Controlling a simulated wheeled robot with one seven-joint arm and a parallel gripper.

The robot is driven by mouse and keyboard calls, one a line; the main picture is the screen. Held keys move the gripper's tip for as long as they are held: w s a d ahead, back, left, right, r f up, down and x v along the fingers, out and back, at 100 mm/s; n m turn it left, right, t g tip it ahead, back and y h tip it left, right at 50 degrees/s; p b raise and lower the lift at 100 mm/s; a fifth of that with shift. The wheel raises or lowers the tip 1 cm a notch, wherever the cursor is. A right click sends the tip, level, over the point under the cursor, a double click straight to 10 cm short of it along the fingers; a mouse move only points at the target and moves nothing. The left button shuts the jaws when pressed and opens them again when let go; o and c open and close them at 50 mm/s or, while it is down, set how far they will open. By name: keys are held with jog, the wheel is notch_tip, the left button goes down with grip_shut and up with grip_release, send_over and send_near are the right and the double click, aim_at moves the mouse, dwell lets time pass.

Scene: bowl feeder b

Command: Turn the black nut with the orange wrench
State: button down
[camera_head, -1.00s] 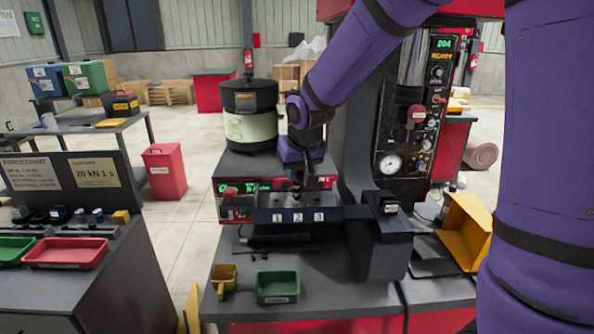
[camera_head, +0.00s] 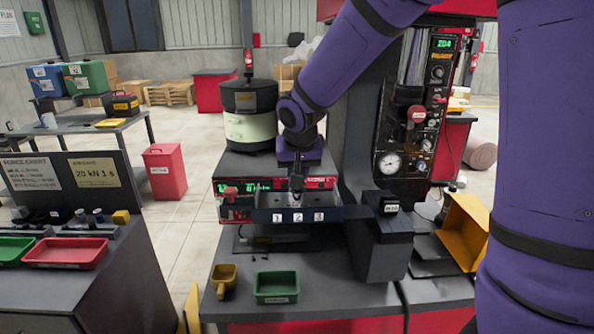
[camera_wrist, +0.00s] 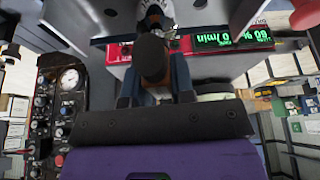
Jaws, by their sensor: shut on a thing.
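My gripper (camera_head: 297,183) points down over the grey tray (camera_head: 268,216) numbered 1, 2, 3. In the wrist view its two fingers (camera_wrist: 157,88) are shut on a dark brown, blunt-ended thing (camera_wrist: 153,62). This thing runs away from the fingers to a part with black and pale patches at the top of the picture. I cannot make out the black nut in either view.
A black and cream bowl feeder (camera_head: 250,125) stands behind the tray. A gauge panel (camera_head: 404,130) rises at the right. A yellow scoop (camera_head: 223,283) and a green bin (camera_head: 277,287) stand on the bench in front. A yellow chute (camera_head: 466,232) is at the right.

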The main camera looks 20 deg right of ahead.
jog(key=shift+m+h, duration=0.4)
jog(key=shift+m, duration=0.6)
jog(key=shift+r, duration=0.15)
jog(key=shift+r, duration=2.4)
